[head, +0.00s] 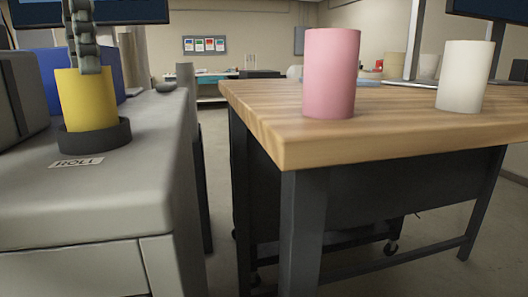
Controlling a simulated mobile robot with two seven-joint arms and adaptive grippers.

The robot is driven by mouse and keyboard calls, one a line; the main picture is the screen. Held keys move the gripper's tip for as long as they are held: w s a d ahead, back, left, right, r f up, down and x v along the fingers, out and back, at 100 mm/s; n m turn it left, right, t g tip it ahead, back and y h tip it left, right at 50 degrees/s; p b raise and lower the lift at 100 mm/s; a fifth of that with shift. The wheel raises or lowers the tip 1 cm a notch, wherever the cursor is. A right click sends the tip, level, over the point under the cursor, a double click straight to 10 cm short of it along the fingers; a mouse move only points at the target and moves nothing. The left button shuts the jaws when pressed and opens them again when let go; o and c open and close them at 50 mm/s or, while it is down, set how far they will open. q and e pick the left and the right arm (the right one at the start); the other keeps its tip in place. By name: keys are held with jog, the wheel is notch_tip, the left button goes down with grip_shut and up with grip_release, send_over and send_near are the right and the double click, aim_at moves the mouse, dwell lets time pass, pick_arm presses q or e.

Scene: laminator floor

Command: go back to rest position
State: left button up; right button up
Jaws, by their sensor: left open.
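My left gripper (88,66) comes down from the top left of the head view. It is open, seen nearly edge-on, with its fingertips at the top of a yellow roll (86,98). I cannot tell whether they touch it. The yellow roll stands upright in a dark round holder (98,141) on the grey machine top. A label reading "ROLL" (76,162) lies in front of the holder. My right gripper is not in view.
A wooden-topped table (400,125) stands to the right, with an upright pink roll (331,75) and white roll (464,77) on it. A narrow floor gap separates it from the grey machine (90,215). A blue object (48,72) stands behind the yellow roll.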

aim_at(91, 103)
pick_arm(q)
notch_tip(91, 103, down, 6)
jog(key=shift+f, duration=0.1)
notch_tip(91, 103, up, 4)
jog(key=shift+r, duration=0.45)
jog(key=shift+s+d+r, duration=0.1)
jog(key=shift+s+r, duration=0.2)
jog(key=shift+d, duration=0.1)
